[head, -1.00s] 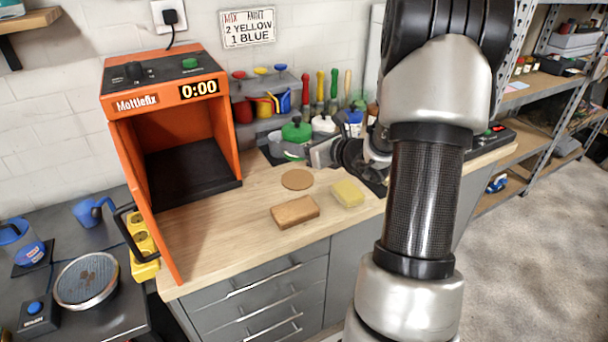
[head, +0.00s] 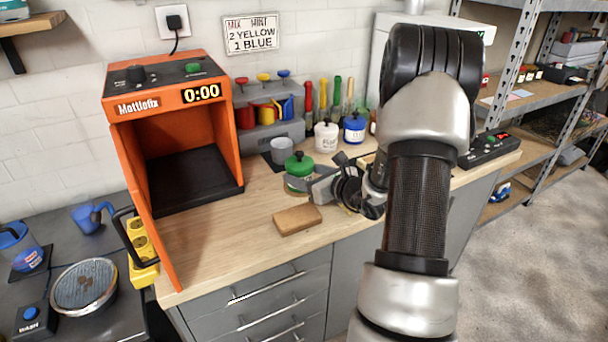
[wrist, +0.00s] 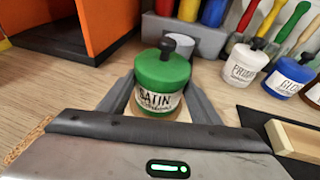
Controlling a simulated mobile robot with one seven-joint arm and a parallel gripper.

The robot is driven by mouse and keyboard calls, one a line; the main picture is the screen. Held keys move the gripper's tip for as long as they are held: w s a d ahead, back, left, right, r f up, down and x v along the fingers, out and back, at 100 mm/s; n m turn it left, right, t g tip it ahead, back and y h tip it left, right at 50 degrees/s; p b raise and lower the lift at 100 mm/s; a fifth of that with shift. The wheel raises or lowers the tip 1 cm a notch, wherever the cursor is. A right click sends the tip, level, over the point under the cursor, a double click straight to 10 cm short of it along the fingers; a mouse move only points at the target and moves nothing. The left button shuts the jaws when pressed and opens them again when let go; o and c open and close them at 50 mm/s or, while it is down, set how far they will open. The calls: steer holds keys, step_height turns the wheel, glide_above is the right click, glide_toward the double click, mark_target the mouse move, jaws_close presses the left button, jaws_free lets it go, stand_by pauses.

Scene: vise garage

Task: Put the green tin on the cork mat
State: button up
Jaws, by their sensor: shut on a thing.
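The green tin (head: 299,168), with a black knob and a SATIN label, is upright between the jaws of my gripper (head: 312,187). In the wrist view the tin (wrist: 162,80) sits between both fingers, and my gripper (wrist: 158,108) is shut on it. The round cork mat is not clearly seen now; the tin and gripper cover the spot where it showed earlier. A tan patch shows below the tin in the wrist view, but I cannot tell whether it is the mat, or whether the tin touches it.
A brown block (head: 297,219) lies just in front of the tin. A grey cup (head: 282,150), a white tin (head: 326,136) and a blue tin (head: 354,131) stand behind. The open orange cabinet (head: 175,150) is at left, with bare wood between.

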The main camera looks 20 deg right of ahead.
steer(key=o, duration=1.4)
steer(key=shift+f, duration=0.1)
steer(key=shift+o, duration=0.2)
steer(key=shift+s+d+r, duration=0.1)
steer(key=shift+s+r, duration=0.15)
steer(key=p+v, duration=0.1)
steer(key=v, duration=1)
steer(key=shift+s, duration=0.3)
steer(key=shift+d, duration=0.1)
